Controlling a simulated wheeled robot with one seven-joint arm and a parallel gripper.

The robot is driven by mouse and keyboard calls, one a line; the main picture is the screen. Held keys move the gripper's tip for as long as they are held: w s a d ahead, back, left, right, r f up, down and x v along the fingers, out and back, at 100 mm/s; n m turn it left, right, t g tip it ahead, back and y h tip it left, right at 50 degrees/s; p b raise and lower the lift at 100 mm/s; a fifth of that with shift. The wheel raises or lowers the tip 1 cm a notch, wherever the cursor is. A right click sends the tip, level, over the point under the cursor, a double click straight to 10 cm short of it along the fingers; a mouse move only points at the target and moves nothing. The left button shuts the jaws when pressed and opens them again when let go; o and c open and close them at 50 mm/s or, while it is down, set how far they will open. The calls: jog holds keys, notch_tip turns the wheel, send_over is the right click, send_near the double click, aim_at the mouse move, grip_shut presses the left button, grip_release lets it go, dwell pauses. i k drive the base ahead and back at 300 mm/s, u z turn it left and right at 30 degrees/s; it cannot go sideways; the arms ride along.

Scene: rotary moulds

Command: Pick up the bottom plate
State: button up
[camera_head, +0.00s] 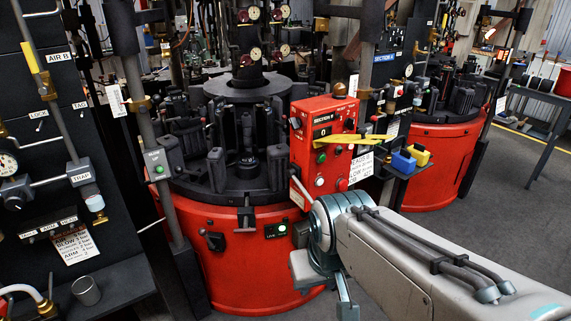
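I cannot single out the bottom plate. The near rotary mould machine (228,262) has a red round base and dark mould parts (247,172) standing in a ring on top, under a dark round disc (247,88). My arm (410,258) reaches in from the lower right and ends in front of the base. Pale and teal parts of my arm's end (305,270) hang below its last large joint, largely hidden by the arm. Its fingers do not show clearly, and no held object can be seen.
A red control box (325,130) with a long yellow tool across it stands just above my arm. A small shelf (405,165) holds blue and yellow blocks. A dark panel with pipes (45,150) is on the left. Open floor (500,215) lies at right.

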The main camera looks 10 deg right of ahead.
aim_at(247, 158)
jog(key=z, duration=0.2)
jog(key=k, duration=0.3)
jog(key=u, duration=0.6)
jog(key=i, duration=1.6)
jog(key=z, duration=0.9)
jog(key=i, duration=0.55)
jog(key=u, duration=0.05)
